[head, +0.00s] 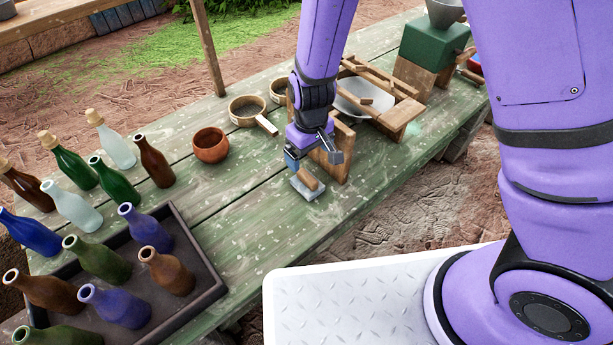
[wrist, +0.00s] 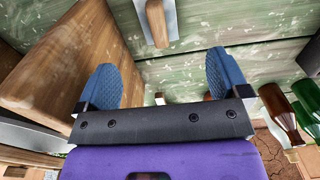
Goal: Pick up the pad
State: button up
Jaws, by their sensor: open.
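The thing that best fits the pad (head: 313,193) is a small flat grey plate with a wooden handle on top, lying on the green table. In the wrist view its handle and pale plate (wrist: 171,14) show at the top edge, partly cut off. My gripper (head: 314,153) is open and empty just above and behind the pad in the head view. In the wrist view its two blue fingertips (wrist: 163,80) stand wide apart, with the pad beyond them, not between them.
An upright wooden board (head: 341,160) stands close beside my gripper; it looms at left in the wrist view (wrist: 72,60). A clay bowl (head: 210,146), a sieve (head: 246,108) and several bottles stand to the left. A dark tray (head: 207,292) holds bottles. Table around the pad's left is clear.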

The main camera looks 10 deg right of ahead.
aim_at(307, 176)
jog(key=shift+a+f, duration=0.2)
jog(key=shift+f, duration=0.7)
notch_tip(307, 176, down, 5)
jog(key=shift+w+f, duration=0.1)
jog(key=shift+f, duration=0.05)
jog(key=shift+w+f, duration=0.25)
jog(key=shift+f, duration=1.1)
jog(key=shift+w+f, duration=0.2)
jog(key=shift+f, duration=1.1)
jog(key=shift+c, duration=0.2)
jog(key=c, duration=1)
